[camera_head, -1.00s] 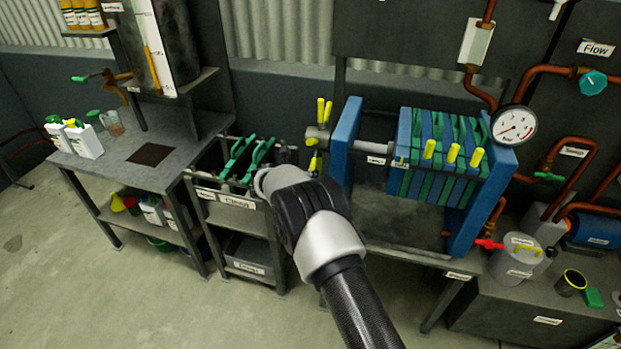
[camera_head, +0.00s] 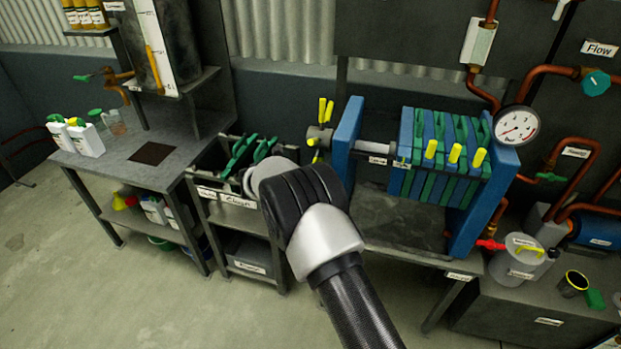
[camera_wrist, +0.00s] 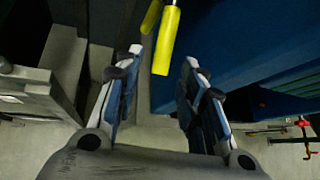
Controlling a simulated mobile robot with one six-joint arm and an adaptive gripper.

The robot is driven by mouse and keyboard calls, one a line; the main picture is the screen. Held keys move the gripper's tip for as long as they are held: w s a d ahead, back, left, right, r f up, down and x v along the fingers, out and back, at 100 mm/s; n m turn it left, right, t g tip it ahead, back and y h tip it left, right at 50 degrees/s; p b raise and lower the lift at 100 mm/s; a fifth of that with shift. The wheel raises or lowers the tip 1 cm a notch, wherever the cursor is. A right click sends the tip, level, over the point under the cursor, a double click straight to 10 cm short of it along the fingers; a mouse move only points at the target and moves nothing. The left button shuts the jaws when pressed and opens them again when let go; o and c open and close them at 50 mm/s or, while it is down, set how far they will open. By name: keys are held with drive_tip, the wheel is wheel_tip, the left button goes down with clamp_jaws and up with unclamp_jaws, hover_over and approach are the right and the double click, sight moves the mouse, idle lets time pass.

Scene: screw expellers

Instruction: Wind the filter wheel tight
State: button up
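The filter wheel (camera_head: 318,136) is a grey hub with yellow handles on a horizontal shaft, at the left end of the blue-framed filter press (camera_head: 352,150). Two handles point up and others show lower at the hub. A yellow handle (camera_wrist: 167,42) fills the upper middle of the wrist view, beyond and between my fingertips. My gripper (camera_wrist: 163,62) is open and empty, its two fingers apart. In the head view my arm hides the fingers, just below the wheel. Contact between fingers and handle does not show.
The press holds blue and green plates (camera_head: 440,150) with yellow handles. A labelled rack (camera_head: 236,200) with green-handled items stands left of my arm. A pressure gauge (camera_head: 515,127) and copper pipes are at right. Open floor (camera_head: 110,290) lies at front left.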

drive_tip(key=v, duration=0.7)
drive_tip(key=shift+s, duration=0.1)
drive_tip(key=s+d+r+m+g+y, duration=0.1)
drive_tip(key=s+d+r+m+g, duration=0.3)
drive_tip(key=s+d+r+m, duration=1.25)
drive_tip(key=s+d+r+m+y, duration=0.1)
drive_tip(key=s+m, duration=0.2)
drive_tip(key=s, duration=0.3)
drive_tip(key=s+d+r+m+g+y, duration=0.1)
drive_tip(key=s+r+m, duration=0.1)
drive_tip(key=s, duration=0.3)
drive_tip(key=s+d+r+m, duration=0.1)
drive_tip(key=s+d+m, duration=0.15)
drive_tip(key=s, duration=0.35)
drive_tip(key=s+a+f+m+y, duration=0.2)
drive_tip(key=s+m, duration=0.6)
drive_tip(key=s, duration=0.4)
drive_tip(key=shift+s+a+y, duration=0.2)
drive_tip(key=shift+a+y, duration=0.5)
drive_tip(key=shift+a, duration=0.05)
